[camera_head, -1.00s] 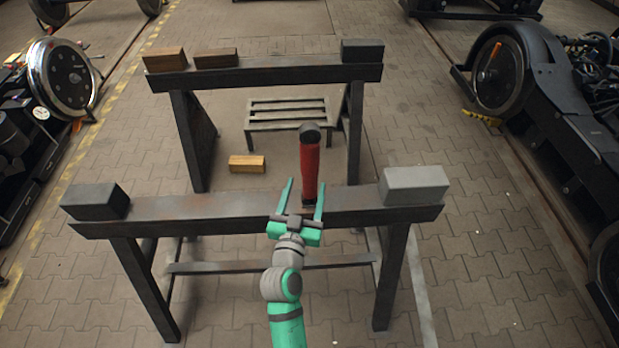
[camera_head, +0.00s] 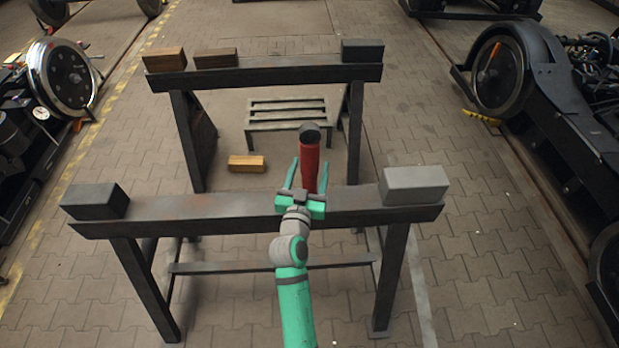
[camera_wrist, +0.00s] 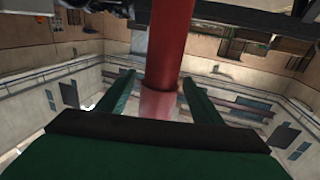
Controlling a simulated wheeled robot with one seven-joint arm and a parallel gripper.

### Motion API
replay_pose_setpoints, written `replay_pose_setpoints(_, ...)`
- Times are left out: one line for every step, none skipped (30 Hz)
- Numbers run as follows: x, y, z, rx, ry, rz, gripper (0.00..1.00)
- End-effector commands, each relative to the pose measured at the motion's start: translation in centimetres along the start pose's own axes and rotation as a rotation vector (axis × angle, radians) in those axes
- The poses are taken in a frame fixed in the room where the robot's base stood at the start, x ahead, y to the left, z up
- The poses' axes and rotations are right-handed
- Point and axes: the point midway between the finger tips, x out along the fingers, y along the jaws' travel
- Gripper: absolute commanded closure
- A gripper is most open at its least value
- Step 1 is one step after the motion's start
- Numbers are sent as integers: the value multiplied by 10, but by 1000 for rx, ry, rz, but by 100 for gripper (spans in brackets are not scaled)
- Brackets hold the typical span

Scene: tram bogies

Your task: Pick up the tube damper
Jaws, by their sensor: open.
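The tube damper (camera_head: 310,160) is a red cylinder with a dark grey eye at its top. It stands upright over the front trestle beam (camera_head: 230,208); its lower end is hidden behind my gripper. My gripper (camera_head: 309,176) is open, with its two green fingers on either side of the damper's lower part. In the wrist view the red tube (camera_wrist: 170,50) rises between the open fingers (camera_wrist: 153,90), and a paler red section shows lower down. I cannot tell whether either finger touches it.
A grey block (camera_head: 415,185) sits on the beam's right end and a dark block (camera_head: 95,200) on its left end. Behind stand a second trestle (camera_head: 270,76) with blocks and a low slatted bench (camera_head: 287,114). A wooden block (camera_head: 247,163) lies on the floor. Bogies flank both sides.

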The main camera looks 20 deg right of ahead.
Motion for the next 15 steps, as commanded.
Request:
replay_pose_setpoints(0, 0, 0, 0, 0, 0, 40)
replay_pose_setpoints(0, 0, 0, 0, 0, 0, 47)
replay_pose_setpoints(0, 0, 0, 0, 0, 0, 56)
replay_pose_setpoints(0, 0, 0, 0, 0, 0, 63)
replay_pose_setpoints(0, 0, 0, 0, 0, 0, 71)
replay_pose_setpoints(0, 0, 0, 0, 0, 0, 80)
replay_pose_setpoints(0, 0, 0, 0, 0, 0, 87)
replay_pose_setpoints(0, 0, 0, 0, 0, 0, 94)
replay_pose_setpoints(0, 0, 0, 0, 0, 0, 100)
replay_pose_setpoints(0, 0, 0, 0, 0, 0, 100)
replay_pose_setpoints(0, 0, 0, 0, 0, 0, 100)
replay_pose_setpoints(0, 0, -4, 0, 7, -1, 100)
replay_pose_setpoints(0, 0, -4, 0, 7, -1, 100)
replay_pose_setpoints(0, 0, -4, 0, 7, -1, 100)
replay_pose_setpoints(0, 0, -4, 0, 7, -1, 100)
